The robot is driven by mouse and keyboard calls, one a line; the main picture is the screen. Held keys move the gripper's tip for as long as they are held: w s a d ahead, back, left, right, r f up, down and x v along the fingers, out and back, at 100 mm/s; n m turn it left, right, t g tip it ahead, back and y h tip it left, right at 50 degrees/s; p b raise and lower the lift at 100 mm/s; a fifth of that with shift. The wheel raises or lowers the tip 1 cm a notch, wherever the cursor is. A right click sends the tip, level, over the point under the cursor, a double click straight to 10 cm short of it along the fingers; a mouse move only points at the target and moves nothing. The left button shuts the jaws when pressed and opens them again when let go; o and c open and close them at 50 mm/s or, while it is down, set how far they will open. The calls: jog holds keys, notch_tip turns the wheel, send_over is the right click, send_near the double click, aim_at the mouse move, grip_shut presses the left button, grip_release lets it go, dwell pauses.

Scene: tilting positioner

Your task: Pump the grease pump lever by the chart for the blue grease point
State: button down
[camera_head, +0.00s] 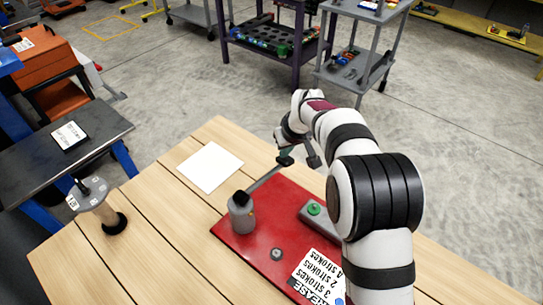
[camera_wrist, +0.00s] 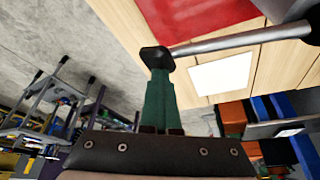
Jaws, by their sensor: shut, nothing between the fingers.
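The grease pump (camera_head: 242,214) is a grey cylinder with a black top, upright on a red board (camera_head: 250,250). Its grey lever (camera_head: 264,178) slants up to the right; in the wrist view the lever (camera_wrist: 240,42) runs across the top. My gripper (camera_head: 287,153) is at the lever's far end. In the wrist view its green fingers (camera_wrist: 160,85) are shut, with a black end piece at their tips; I cannot tell whether they touch the lever. The chart (camera_head: 316,278) lists 3, 2 and 4 strokes. A blue mark shows at its cut-off edge; its row is unclear.
A grey box with a green button (camera_head: 314,209) and a small grey knob (camera_head: 277,254) sit on the board. A white sheet (camera_head: 210,166) lies behind the pump. A grey disc on a post (camera_head: 87,193) stands left. Bare wood lies between.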

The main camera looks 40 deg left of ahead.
notch_tip(320, 180, up, 15)
jog(key=shift+f, duration=0.15)
dwell(0.6)
dwell(0.5)
jog(key=s+d+r+m+h, duration=0.1)
jog(key=d+m, duration=0.1)
jog(key=d, duration=0.5)
jog(key=d+r+m, duration=0.2)
jog(key=d+m, duration=0.1)
jog(key=d, duration=0.4)
jog(key=s+d+f+m+g+h, duration=0.1)
jog(key=s+d+m, duration=0.2)
jog(key=s+d, duration=0.35)
jog(key=s+d+f+m, duration=0.1)
jog(key=s+d+m, duration=0.2)
jog(key=d, duration=0.6)
jog(key=s+d+f+m, duration=0.3)
jog(key=s+d, duration=0.1)
jog(key=s, duration=0.4)
jog(key=s+d+f+m+g, duration=0.1)
jog(key=s+d+f+m, duration=0.2)
jog(key=s, duration=0.6)
jog(key=shift+d+f+m+g, duration=0.3)
jog(key=shift+d+f, duration=0.3)
jog(key=shift+d, duration=0.25)
